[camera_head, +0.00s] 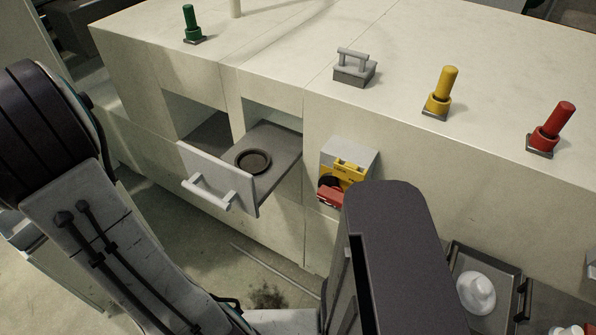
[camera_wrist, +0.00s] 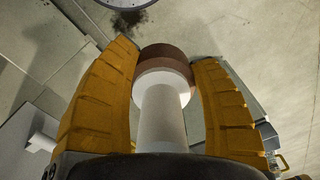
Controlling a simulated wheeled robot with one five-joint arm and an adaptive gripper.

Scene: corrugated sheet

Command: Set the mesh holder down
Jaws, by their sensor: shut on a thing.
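In the wrist view my gripper (camera_wrist: 165,55) has its two yellow fingers on either side of a white cylindrical piece with a wider round collar and a brown, disc-like end. I take this piece to be the mesh holder (camera_wrist: 162,118). The fingers are shut on it, and its brown end lies between the fingertips. Pale floor shows beyond it. Its lower part is hidden by the dark gripper body. In the head view neither the gripper nor the holder can be made out; my dark arm link covers the lower middle.
An open drawer (camera_head: 217,177) holds a dark round dish (camera_head: 253,161). The pale counter (camera_head: 270,60) carries green (camera_head: 191,24), yellow (camera_head: 440,91) and red (camera_head: 552,128) upright handles and a grey handled block (camera_head: 354,68). A yellow-and-red switch box (camera_head: 347,170) is on its front. A tray (camera_head: 503,262) holds a white rounded object (camera_head: 477,293).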

